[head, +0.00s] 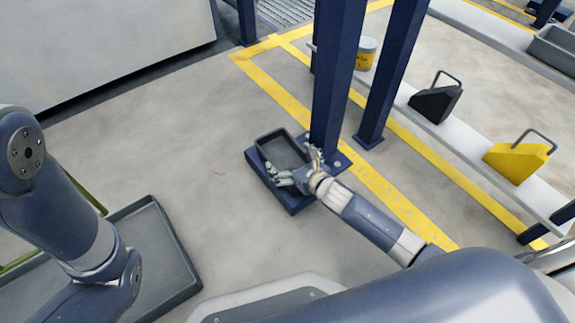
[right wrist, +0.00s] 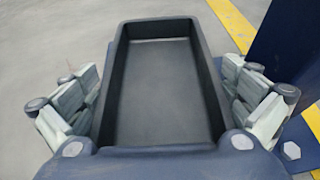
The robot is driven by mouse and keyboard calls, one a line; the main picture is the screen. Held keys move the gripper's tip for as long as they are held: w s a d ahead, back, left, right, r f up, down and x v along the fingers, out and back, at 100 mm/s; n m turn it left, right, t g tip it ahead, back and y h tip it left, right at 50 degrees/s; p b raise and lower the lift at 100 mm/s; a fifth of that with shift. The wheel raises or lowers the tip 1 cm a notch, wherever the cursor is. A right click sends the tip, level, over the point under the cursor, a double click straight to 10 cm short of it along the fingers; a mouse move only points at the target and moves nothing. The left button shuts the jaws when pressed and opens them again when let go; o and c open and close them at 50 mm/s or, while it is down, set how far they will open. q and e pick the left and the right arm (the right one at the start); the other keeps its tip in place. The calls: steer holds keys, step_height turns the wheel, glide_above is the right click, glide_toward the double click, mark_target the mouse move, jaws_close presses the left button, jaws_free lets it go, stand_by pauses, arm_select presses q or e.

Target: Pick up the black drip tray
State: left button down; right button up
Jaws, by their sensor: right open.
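The black drip tray (head: 283,148) is a small rectangular open tray on a dark blue base plate (head: 293,205) at the foot of a blue post. My right gripper (head: 297,168) is over its near end. In the right wrist view the tray (right wrist: 160,90) is empty and runs lengthwise away from me. The open fingers of my right gripper (right wrist: 158,105) stand on either side of it, one at each long wall. I cannot tell whether they touch the walls. My left arm shows at the left of the head view, but its gripper is out of sight.
The blue post (head: 337,80) rises close beside the tray and the right gripper. A larger grey tray (head: 185,255) lies on the floor at lower left. A white ledge (head: 440,135) holds a black container (head: 435,102) and a yellow one (head: 515,160). Floor left of the base is clear.

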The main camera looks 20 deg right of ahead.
steer(key=c, duration=1)
steer(key=shift+s, duration=0.1)
